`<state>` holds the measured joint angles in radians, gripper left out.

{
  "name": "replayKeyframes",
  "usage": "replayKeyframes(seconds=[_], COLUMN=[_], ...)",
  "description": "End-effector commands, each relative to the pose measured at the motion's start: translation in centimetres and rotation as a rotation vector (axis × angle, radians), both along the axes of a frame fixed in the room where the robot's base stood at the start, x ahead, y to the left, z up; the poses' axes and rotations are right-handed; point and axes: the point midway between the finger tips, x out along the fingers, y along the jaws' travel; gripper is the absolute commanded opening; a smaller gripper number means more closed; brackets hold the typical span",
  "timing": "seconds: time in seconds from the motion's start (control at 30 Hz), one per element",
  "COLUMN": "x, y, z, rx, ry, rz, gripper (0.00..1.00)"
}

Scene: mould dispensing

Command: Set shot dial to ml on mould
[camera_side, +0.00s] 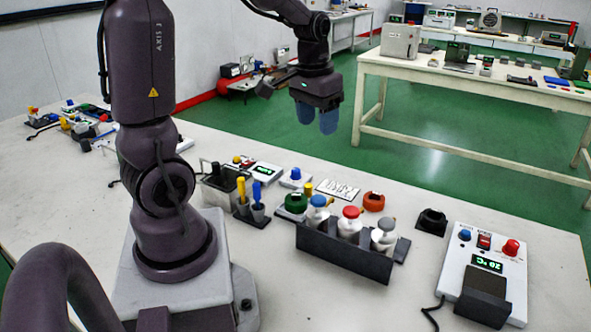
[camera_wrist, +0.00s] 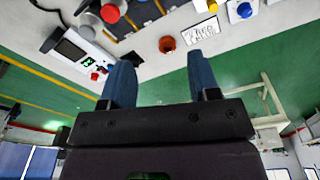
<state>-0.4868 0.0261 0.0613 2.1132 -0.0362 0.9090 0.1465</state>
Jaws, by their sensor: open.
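My gripper (camera_side: 317,118) is open and empty, high above the far edge of the bench; its blue fingers also show in the wrist view (camera_wrist: 162,76). No dial is labelled legibly as the shot dial. A blue knob (camera_side: 295,174) sits on a small white box behind the bottle rack; a blue knob also shows at the top of the wrist view (camera_wrist: 244,10). A white plate with dark markings (camera_side: 338,188) lies to its right, also in the wrist view (camera_wrist: 201,29). Its markings are unreadable, and I cannot tell which piece is the mould.
A black rack (camera_side: 345,252) holds bottles with blue, red and grey tops. An orange cup (camera_side: 374,201) and black holder (camera_side: 432,221) stand near it. A white control box (camera_side: 485,262) with a green display and knobs is at right. The bench front (camera_side: 330,305) is clear.

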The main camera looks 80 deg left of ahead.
Motion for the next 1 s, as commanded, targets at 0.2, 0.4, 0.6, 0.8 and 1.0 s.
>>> replayKeyframes(seconds=[0.2, 0.4, 0.6, 0.8, 1.0], x=[0.9, -0.2, 1.2, 1.6, 1.6], y=[10.4, 18.6, 23.4, 23.7, 23.6], z=[-6.2, -12.1, -13.6, -13.1, -15.4], rx=[-0.054, -0.081, -0.029, -0.009, -0.013], ry=[0.100, 0.139, 0.111, 0.098, 0.100], rz=[0.045, -0.017, -0.218, -0.349, -0.358], gripper=[0.56, 0.56, 0.56, 0.56, 0.56])
